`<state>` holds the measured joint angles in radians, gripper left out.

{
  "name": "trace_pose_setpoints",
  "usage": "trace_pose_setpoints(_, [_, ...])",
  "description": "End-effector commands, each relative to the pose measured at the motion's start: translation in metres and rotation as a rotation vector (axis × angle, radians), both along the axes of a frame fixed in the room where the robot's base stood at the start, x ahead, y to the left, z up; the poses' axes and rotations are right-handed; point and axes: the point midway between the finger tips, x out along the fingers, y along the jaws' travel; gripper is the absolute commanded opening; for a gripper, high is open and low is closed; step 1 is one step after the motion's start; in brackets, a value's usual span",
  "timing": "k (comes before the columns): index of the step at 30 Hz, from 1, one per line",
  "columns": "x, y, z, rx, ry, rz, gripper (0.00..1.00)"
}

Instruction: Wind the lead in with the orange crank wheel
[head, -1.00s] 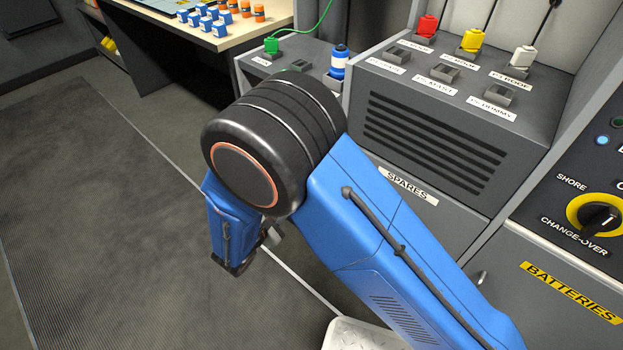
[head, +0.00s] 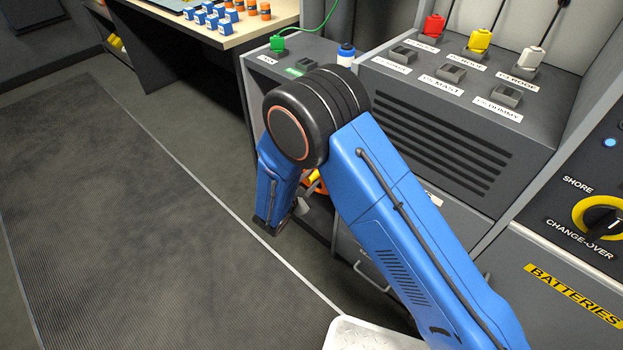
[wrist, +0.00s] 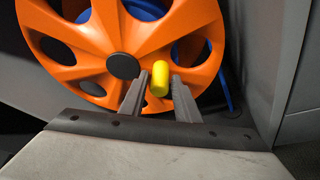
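The orange crank wheel (wrist: 85,38) fills the upper left of the wrist view, with a black hub and cut-out openings. Its yellow handle (wrist: 159,78) points toward me, between the fingertips of my gripper (wrist: 159,80). The fingers are apart on either side of the handle, with a small gap seeming to show at each side. Blue lead (wrist: 227,65) shows behind and right of the wheel. In the head view only a bit of the orange wheel (head: 322,188) shows, beside my wrist; my arm hides the rest.
Grey cabinets with labelled sockets and red, yellow and white plugs (head: 480,40) stand to the right. A green plug (head: 277,43) sits on the lower cabinet. A table (head: 225,30) with small blue and orange pieces is at the back. The floor (head: 120,220) at left is clear.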

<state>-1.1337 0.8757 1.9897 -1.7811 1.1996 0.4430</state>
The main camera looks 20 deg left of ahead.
Motion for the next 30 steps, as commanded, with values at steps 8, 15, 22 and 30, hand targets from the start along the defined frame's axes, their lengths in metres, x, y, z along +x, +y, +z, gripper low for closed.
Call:
trace_pose_setpoints(8, [0.011, -0.001, -0.003, 0.0, 0.0, 0.0, 0.29])
trace_pose_setpoints(15, [0.011, -0.001, -0.003, 0.0, 0.0, 0.0, 0.17])
trace_pose_setpoints(22, [0.011, -0.001, -0.003, 0.001, 0.0, 0.0, 0.0])
trace_pose_setpoints(30, [0.021, 0.007, -0.007, 0.049, -0.021, 0.0, 0.0])
